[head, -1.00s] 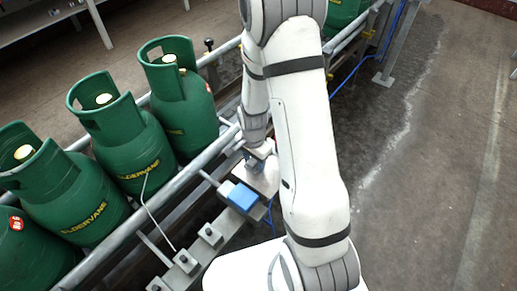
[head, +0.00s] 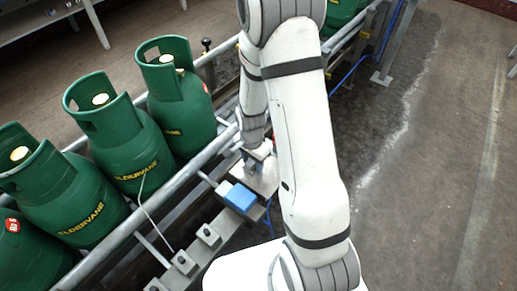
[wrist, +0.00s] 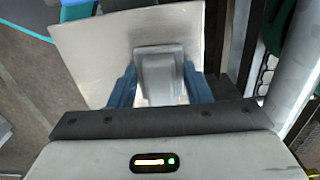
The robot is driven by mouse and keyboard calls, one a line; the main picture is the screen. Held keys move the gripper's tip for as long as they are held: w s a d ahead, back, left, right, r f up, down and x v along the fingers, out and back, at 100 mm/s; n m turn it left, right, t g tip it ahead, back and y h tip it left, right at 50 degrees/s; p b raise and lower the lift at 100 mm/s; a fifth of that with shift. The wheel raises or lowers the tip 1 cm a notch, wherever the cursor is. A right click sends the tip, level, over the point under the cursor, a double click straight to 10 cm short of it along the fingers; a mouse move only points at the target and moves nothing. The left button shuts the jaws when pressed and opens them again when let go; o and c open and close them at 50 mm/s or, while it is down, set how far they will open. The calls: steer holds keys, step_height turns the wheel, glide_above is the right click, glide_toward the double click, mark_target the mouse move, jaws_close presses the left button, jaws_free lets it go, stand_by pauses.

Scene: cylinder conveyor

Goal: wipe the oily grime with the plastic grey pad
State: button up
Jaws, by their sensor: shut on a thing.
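My gripper (wrist: 160,92) is shut on a grey plastic block (wrist: 160,62), which I take to be the grey pad; its blue fingers press on both sides. The block is in front of a pale flat plate (wrist: 90,50) in the wrist view. I cannot tell whether the block touches the plate. In the head view my gripper (head: 260,155) is low beside the conveyor, over the pale plate (head: 264,183), and my arm covers part of the area. I cannot make out the oily grime clearly in either view.
Green gas cylinders (head: 128,145) stand on the conveyor at left, behind a metal rail (head: 150,215). Grey clamp blocks (head: 185,262) line the near side, with a thin pale cable. The floor at right is open.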

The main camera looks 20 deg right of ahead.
steer(key=shift+s+d, duration=0.55)
steer(key=shift+s, duration=0.15)
steer(key=shift+w+r+p, duration=0.1)
steer(key=shift+r+p, duration=0.45)
steer(key=shift+r, duration=0.4)
steer(key=shift+r+p, duration=2.2)
steer(key=shift+r, duration=0.85)
